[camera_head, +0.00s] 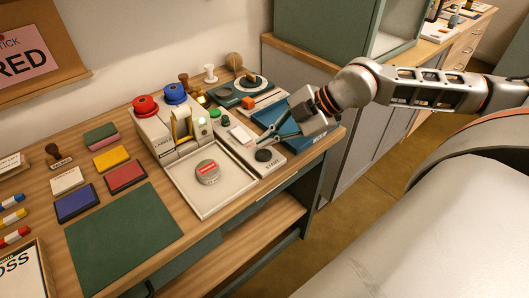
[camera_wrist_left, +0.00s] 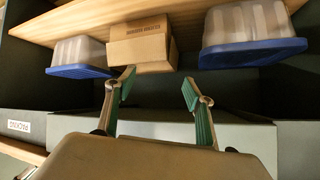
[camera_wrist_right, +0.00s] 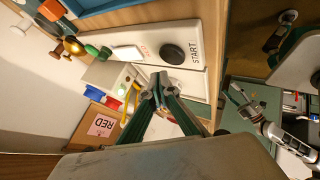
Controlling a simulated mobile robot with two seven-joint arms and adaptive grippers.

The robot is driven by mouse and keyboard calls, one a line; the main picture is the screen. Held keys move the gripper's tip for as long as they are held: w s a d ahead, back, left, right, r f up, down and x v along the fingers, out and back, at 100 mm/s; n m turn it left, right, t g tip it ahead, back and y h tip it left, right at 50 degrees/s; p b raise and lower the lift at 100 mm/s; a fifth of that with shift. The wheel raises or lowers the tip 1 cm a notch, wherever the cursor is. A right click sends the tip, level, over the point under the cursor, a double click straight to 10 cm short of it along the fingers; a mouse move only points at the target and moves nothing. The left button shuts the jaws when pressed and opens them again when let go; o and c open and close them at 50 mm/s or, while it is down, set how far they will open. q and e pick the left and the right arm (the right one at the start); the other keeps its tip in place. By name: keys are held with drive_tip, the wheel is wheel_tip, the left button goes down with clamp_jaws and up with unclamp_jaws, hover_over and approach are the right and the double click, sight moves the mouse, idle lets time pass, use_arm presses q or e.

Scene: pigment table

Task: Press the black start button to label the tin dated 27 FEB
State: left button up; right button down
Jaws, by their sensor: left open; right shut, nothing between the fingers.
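The black start button (camera_head: 263,155) sits on a pale panel marked START, right of the labelling machine (camera_head: 168,128). It also shows in the right wrist view (camera_wrist_right: 172,53). A round tin (camera_head: 207,172) with a red and white label lies on the machine's pale tray (camera_head: 222,198); its date is too small to read. My right gripper (camera_head: 261,144) is shut and empty, its tips above the panel just behind the button; contact is not visible. In the right wrist view its closed tips (camera_wrist_right: 162,80) are beside the button. My left gripper (camera_wrist_left: 158,82) is open and empty.
A green button (camera_head: 214,113) and a blue tray (camera_head: 283,127) are near my right gripper. Coloured pads and a green mat (camera_head: 123,236) lie left. The left wrist view shows a cardboard box (camera_wrist_left: 142,43) and blue-lidded bins.

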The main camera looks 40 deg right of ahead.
sight(267, 154)
drive_tip(key=shift+r+p, duration=0.55)
drive_tip(key=shift+r, duration=1.4)
use_arm(q)
drive_tip(key=shift+w+r, duration=0.25)
drive_tip(key=shift+r, duration=0.35)
drive_tip(key=shift+w+r, duration=0.25)
drive_tip(key=shift+r, duration=0.3)
drive_tip(key=shift+d, duration=0.1)
use_arm(e)
drive_tip(key=shift+s, duration=0.1)
